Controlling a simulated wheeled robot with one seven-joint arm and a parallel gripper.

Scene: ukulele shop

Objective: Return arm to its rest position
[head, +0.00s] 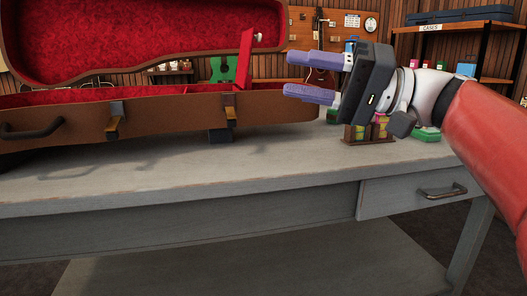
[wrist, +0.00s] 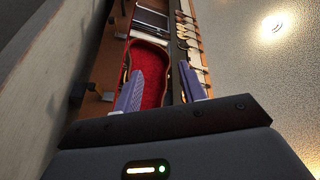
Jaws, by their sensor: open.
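My gripper (head: 312,76) is open and empty in the head view. Its two purple fingers point left, above the right part of the workbench and close to the right end of the open case. In the wrist view my gripper (wrist: 163,95) shows its two fingers apart with nothing between them. The brown case (head: 180,113) with red lining stands open on the bench at the left. Its lid (head: 140,42) is raised, and a red flap (head: 245,60) stands up at its right end. The case's red lining (wrist: 152,65) also shows beyond the fingers in the wrist view.
The grey workbench (head: 230,170) has clear room in front of the case. A small wooden holder (head: 368,138) with coloured boxes and a green box (head: 427,135) sit below and behind my gripper. A drawer handle (head: 442,191) is at the front right. Shelving (head: 460,27) stands behind.

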